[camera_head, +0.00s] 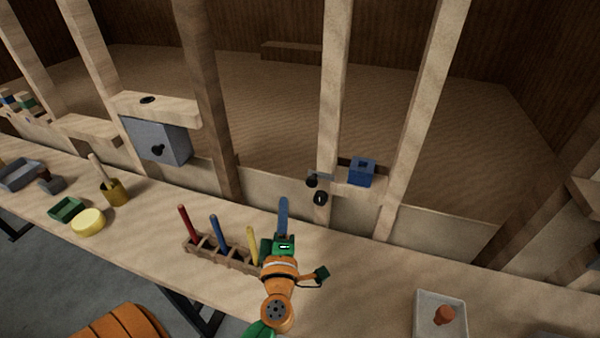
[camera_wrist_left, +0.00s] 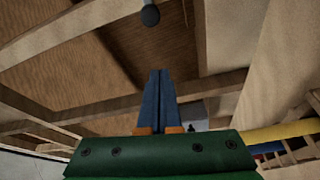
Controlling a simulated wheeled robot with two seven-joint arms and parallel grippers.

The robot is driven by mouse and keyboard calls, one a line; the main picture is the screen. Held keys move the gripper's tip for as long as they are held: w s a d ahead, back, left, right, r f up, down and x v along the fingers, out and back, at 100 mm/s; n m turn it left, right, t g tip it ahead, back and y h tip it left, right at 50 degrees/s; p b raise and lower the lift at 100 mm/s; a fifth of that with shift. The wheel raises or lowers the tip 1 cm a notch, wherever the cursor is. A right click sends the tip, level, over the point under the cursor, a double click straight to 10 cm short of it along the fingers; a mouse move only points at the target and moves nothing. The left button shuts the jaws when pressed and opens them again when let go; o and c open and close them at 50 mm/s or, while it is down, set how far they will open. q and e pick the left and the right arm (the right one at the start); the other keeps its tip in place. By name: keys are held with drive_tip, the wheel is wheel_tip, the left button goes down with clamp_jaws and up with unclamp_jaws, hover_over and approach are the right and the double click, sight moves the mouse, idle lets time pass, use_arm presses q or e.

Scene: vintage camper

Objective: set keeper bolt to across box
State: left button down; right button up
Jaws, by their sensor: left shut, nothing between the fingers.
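The bolt with a black round knob (camera_head: 313,180) and a grey bar is on the upright wooden post, left of the blue box (camera_head: 361,172) on the short crosspiece. I cannot tell whether the bar reaches the box. A dark ring-shaped piece (camera_head: 320,198) sits just below the knob. My left gripper (camera_head: 283,204) is shut and empty, with its blue fingers pointing up, below and left of the knob and apart from it. In the left wrist view its fingers (camera_wrist_left: 158,80) are together, and a dark round knob (camera_wrist_left: 150,15) shows beyond their tips. My right gripper is not in view.
A wooden rack (camera_head: 207,250) with red, blue and yellow sticks stands left of my gripper. A grey box (camera_head: 155,140) with a black knob is farther left. A pale tray (camera_head: 427,306) holds an orange-brown piece. The bench between my arm and the tray is clear.

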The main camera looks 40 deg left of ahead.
use_arm(q)
drive_tip(key=w+a, duration=0.1)
drive_tip(key=w, duration=0.7)
drive_tip(key=shift+r, duration=0.25)
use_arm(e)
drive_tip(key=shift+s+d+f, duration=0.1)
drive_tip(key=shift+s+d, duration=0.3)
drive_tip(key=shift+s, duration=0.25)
use_arm(q)
drive_tip(key=d, duration=0.2)
drive_tip(key=w+d, duration=0.1)
drive_tip(key=d, duration=0.1)
drive_tip(key=shift+w+d+b, duration=0.15)
drive_tip(key=shift+b, duration=0.15)
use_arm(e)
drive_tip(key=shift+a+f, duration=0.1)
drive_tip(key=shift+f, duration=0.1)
